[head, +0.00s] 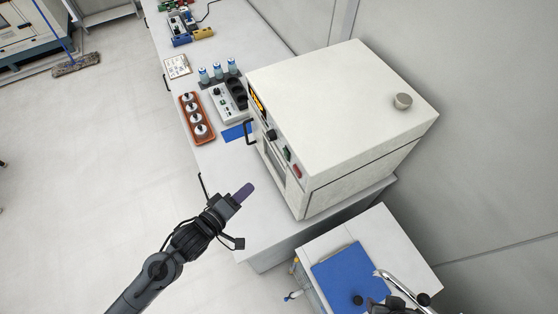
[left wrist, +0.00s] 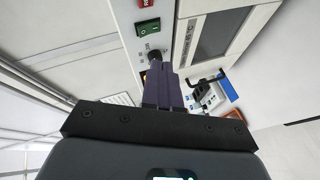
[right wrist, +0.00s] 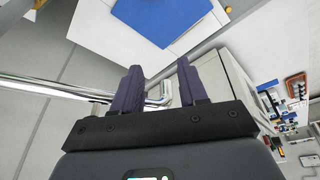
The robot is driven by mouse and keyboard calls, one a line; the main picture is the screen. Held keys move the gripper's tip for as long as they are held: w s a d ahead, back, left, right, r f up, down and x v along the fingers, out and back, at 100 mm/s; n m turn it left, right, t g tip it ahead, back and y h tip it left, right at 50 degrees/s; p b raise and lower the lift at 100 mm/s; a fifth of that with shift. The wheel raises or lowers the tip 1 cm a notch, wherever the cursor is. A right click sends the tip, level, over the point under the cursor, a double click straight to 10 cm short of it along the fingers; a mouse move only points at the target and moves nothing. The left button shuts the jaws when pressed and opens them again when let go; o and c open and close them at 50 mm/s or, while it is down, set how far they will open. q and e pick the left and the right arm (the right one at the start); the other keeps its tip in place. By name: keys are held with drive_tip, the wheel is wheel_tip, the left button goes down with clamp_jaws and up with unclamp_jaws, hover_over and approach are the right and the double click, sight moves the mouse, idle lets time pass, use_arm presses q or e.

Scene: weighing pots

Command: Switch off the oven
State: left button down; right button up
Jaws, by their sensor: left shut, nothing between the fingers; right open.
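The white oven (head: 340,110) stands on the bench. Its front panel carries a yellow display (head: 257,101), a black knob (head: 271,135), a green rocker switch (head: 287,154) and a red switch (head: 297,171). My left gripper (head: 244,193) is shut and empty, out in front of the panel and apart from it in the head view. In the left wrist view, the fingertips (left wrist: 161,68) appear just below the knob (left wrist: 154,55), with the green switch (left wrist: 147,27) and red switch (left wrist: 147,3) beyond. My right gripper (right wrist: 160,85) is open and empty.
The black oven door handle (head: 249,133) sticks out from the front. A red-brown tray of pots (head: 197,118) and a scale (head: 230,101) sit farther along the bench. A blue mat (head: 348,275) lies on a side cabinet near a chrome pipe (right wrist: 70,90).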

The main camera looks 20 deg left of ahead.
use_arm(q)
drive_tip(key=w+a+f+m+h+b, duration=0.1)
drive_tip(key=w+a+f+h+b, duration=0.2)
drive_tip(key=a+h+b, duration=0.3)
drive_tip(key=w+h+b, duration=0.1)
drive_tip(key=h+b, duration=0.1)
drive_tip(key=shift+f+h+b, duration=0.35)
drive_tip(key=shift+h, duration=0.05)
drive_tip(key=shift+w+d, duration=0.1)
drive_tip(key=p, duration=0.2)
approach(284, 153)
drive_tip(key=x, duration=0.5)
drive_tip(key=shift+d+r, duration=0.3)
drive_tip(key=shift+r, duration=0.05)
drive_tip(key=shift+w+d+p, duration=0.3)
drive_tip(key=shift+w+d, duration=0.15)
drive_tip(key=shift+w, duration=0.05)
